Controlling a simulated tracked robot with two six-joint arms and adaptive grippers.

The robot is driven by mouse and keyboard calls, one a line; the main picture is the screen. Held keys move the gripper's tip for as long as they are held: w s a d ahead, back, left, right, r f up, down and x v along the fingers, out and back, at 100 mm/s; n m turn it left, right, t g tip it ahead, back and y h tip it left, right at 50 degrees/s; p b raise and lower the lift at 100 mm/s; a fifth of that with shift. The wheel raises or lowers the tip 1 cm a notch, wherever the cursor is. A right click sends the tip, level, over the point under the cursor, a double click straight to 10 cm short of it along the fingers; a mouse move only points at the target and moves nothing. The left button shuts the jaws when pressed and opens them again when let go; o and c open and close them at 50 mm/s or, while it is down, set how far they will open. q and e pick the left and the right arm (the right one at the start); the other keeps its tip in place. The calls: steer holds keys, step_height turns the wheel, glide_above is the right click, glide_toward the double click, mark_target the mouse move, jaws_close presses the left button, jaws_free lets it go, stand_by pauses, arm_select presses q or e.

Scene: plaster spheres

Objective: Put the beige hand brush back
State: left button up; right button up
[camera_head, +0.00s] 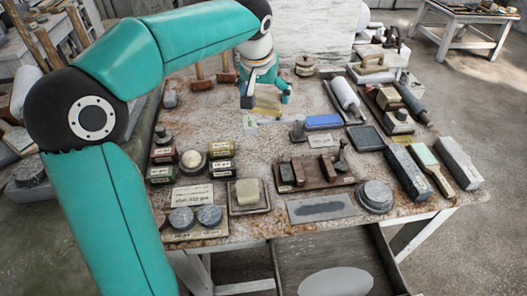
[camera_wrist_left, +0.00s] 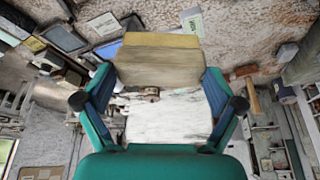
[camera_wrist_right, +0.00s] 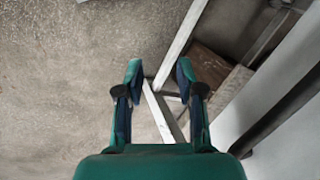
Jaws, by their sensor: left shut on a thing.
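My left gripper (camera_head: 266,98) is at the back middle of the table, shut on a yellowish-beige block, which I take for the beige hand brush (camera_head: 268,104). In the left wrist view the beige hand brush (camera_wrist_left: 158,62) spans between both fingers of my left gripper (camera_wrist_left: 159,80), with a yellow band along its far edge and a browner face. I cannot tell whether it touches the tabletop. A small card (camera_head: 250,125) lies just in front of it. My right gripper (camera_wrist_right: 158,68) shows only in the right wrist view, open and empty, above the floor.
A blue block (camera_head: 323,121) lies to the right of the held brush on the worn table (camera_head: 245,150). Labelled tins (camera_head: 221,150) are at the left. A wooden tray (camera_head: 318,170) is in front. Bare tabletop shows around the card.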

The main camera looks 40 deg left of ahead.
arm_select(q)
steer(key=shift+s+a+f, duration=0.15)
steer(key=shift+f, duration=2.9)
steer(key=shift+s+a+f, duration=0.2)
steer(key=shift+f, duration=2.8)
steer(key=shift+s+a+f, duration=0.15)
steer(key=shift+f, duration=2.9)
steer(key=shift+f+b, duration=0.6)
steer(key=shift+b, duration=0.4)
steer(key=o, duration=0.7)
steer(key=shift+r, duration=0.15)
